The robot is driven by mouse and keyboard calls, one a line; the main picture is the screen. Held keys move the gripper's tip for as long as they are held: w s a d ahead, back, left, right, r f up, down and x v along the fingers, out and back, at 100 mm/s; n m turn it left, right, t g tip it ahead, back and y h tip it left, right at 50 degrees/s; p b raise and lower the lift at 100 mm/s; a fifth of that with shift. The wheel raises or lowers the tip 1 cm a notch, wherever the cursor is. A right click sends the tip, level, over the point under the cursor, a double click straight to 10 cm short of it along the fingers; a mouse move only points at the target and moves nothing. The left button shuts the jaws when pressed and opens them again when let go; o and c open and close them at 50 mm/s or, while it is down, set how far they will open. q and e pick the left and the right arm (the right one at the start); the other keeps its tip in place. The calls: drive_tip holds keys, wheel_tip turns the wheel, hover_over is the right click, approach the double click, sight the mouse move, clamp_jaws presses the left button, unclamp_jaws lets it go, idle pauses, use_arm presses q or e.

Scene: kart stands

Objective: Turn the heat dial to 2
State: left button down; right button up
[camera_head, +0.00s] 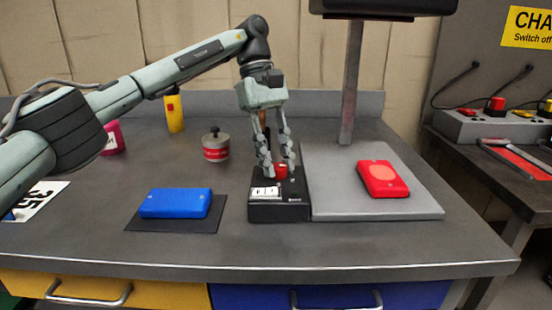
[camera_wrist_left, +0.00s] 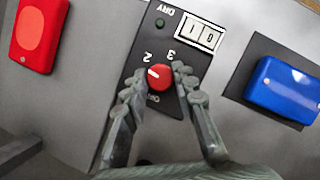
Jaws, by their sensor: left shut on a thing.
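The heat dial is a round red knob (camera_head: 281,171) on a black control box (camera_head: 280,212) in the middle of the bench. In the left wrist view the dial (camera_wrist_left: 160,84) has a white mark on its upper left side, roughly toward the printed 2 (camera_wrist_left: 148,57) but a little counter-clockwise of it. A 3 (camera_wrist_left: 172,55) is printed to the right of the 2. My left gripper (camera_head: 278,174) reaches down from above with its fingers on both sides of the dial, shut on it. My right gripper is not in view.
A white rocker switch (camera_wrist_left: 200,37) sits on the same box. A blue block (camera_head: 175,203) lies on a dark mat to the left. A red block (camera_head: 383,178) lies on a grey plate (camera_head: 330,208) to the right. A red-and-grey can (camera_head: 216,147) stands behind.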

use_arm(q)
drive_tip(key=m+y, duration=0.1)
drive_tip(key=m, duration=0.2)
drive_tip(key=shift+d+m+g, duration=0.1)
drive_tip(key=shift+m+g, duration=0.2)
idle(0.3)
drive_tip(key=c, duration=1.2)
unclamp_jaws()
